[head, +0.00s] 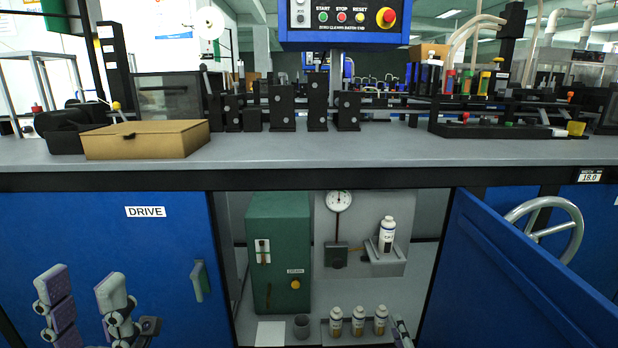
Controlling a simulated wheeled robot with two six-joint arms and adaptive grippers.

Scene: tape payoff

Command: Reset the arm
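My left gripper (86,292) is at the lower left, in front of the blue door marked DRIVE (130,250). Its two padded fingers stand apart with nothing between them, so it is open. At the bottom edge, right of the centre, a small grey tip that looks like part of my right gripper (402,333) shows beside the bottles. The rest of it is out of frame, so its opening cannot be told.
The right blue door (520,285) is swung open. Inside the cabinet are a green box (278,250), a dial gauge (339,201), a bottle on a shelf (387,235) and three bottles in a tray (358,321). A cardboard box (146,139) sits on the grey bench (330,160).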

